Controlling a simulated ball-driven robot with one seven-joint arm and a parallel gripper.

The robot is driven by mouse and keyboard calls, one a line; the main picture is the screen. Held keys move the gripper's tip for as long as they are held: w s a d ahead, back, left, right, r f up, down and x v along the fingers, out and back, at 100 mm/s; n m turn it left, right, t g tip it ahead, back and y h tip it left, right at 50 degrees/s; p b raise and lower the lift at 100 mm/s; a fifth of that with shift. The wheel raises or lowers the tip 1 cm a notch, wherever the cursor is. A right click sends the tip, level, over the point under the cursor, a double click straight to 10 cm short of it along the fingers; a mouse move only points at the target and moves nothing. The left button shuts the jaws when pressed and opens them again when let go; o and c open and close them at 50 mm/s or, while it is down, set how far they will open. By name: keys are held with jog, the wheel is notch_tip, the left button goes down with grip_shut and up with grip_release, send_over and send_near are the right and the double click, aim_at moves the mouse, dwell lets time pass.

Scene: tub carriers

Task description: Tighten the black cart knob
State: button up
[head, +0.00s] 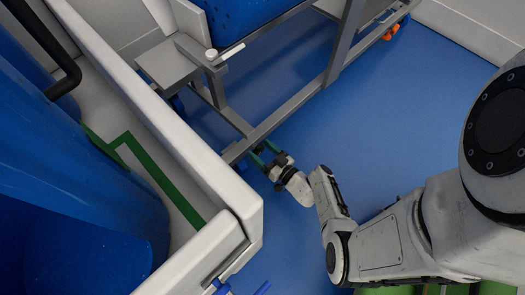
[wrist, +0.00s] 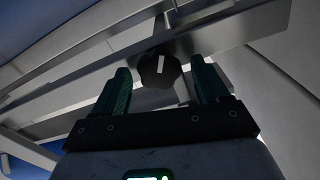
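The black cart knob (wrist: 159,70) shows in the wrist view, a dark round knob with a pale stripe across its face, on the underside of the metal cart frame. My gripper (wrist: 162,84) is open, with one green finger on each side of the knob. Gaps show between the fingers and the knob, so they do not appear to touch it. In the head view my gripper (head: 264,154) is low, at the lower corner of the cart frame (head: 287,107). The knob cannot be made out in the head view.
A blue tub (head: 235,22) sits on the cart above. A white wall (head: 165,118) runs along the left of my gripper, with large blue barrels (head: 75,165) behind it. An orange-wheeled caster (head: 391,33) stands at the far right. The blue floor (head: 400,110) is open to the right.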

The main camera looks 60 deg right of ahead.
jog(key=c, duration=1)
jog(key=shift+c, duration=0.2)
jog(key=shift+m, duration=0.3)
jog(key=m, duration=0.4)
jog(key=shift+d, duration=0.1)
jog(key=m, duration=0.5)
jog(key=shift+s+f, duration=0.1)
jog(key=shift+f, duration=0.05)
jog(key=m, duration=0.5)
jog(key=shift+d+f, duration=0.1)
jog(key=shift+f, duration=0.05)
jog(key=shift+f+m, duration=0.1)
jog(key=shift+m, duration=2.5)
